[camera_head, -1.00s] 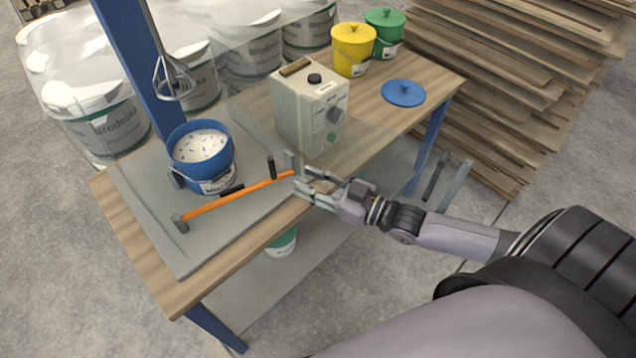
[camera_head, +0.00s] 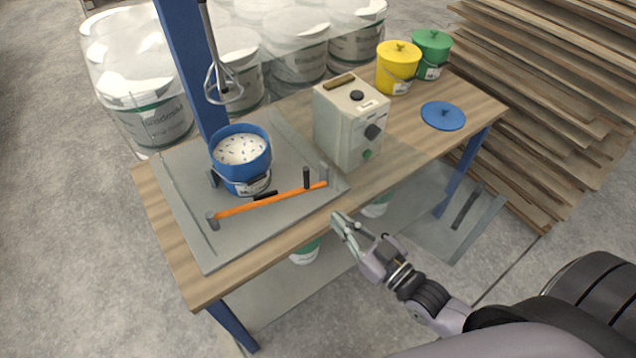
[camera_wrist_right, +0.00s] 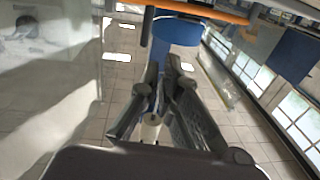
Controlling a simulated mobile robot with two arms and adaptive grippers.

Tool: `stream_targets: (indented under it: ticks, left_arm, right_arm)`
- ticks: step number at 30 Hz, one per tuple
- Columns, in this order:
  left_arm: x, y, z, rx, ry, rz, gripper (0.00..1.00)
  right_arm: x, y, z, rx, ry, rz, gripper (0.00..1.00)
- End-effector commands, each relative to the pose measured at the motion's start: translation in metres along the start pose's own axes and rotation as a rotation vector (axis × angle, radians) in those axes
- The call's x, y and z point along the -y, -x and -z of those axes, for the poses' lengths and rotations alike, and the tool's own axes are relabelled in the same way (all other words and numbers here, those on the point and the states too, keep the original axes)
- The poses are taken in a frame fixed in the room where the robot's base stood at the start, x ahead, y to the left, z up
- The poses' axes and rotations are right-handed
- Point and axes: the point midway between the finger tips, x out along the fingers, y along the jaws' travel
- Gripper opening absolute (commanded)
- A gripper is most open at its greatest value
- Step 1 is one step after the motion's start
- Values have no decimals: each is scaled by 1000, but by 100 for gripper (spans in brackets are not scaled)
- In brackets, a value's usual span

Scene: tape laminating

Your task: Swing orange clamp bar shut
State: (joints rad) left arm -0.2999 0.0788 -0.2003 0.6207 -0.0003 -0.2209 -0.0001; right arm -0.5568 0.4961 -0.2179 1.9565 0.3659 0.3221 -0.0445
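The orange clamp bar (camera_head: 265,202) lies across the front of the blue bucket (camera_head: 240,172). The orange bar (camera_wrist_right: 200,11) also crosses the top of the right wrist view. My right gripper (camera_head: 338,220) is at the table's front edge, right of the bar and apart from it. In the right wrist view its fingertips (camera_wrist_right: 162,66) are nearly together and empty. My left gripper is out of view.
A mixing whisk (camera_head: 222,82) hangs above the bucket of pale, speckled contents. A beige control box (camera_head: 338,128) stands right of the base plate (camera_head: 215,250). A blue lid (camera_head: 443,116), yellow bucket (camera_head: 397,72) and green bucket (camera_head: 431,54) stand farther right.

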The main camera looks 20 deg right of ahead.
Motion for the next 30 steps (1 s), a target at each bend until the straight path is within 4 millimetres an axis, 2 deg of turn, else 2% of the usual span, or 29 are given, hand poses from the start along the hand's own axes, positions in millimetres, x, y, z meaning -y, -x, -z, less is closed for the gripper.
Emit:
stream_targets:
  ticks: [1,6,11,14,24,30]
  left_arm:
    - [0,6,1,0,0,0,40]
    - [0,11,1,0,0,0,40]
    - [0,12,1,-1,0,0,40]
    - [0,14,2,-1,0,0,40]
    - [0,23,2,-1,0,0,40]
    - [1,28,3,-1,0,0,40]
  right_arm:
    - [4,7,3,5,-7,-50,0]
    - [7,23,2,29,16,-149,0]
    - [6,22,1,37,27,-173,0]
    - [4,9,2,35,28,-172,0]
    - [-8,-62,0,34,25,-171,0]
    - [-14,-94,-2,36,27,-169,0]
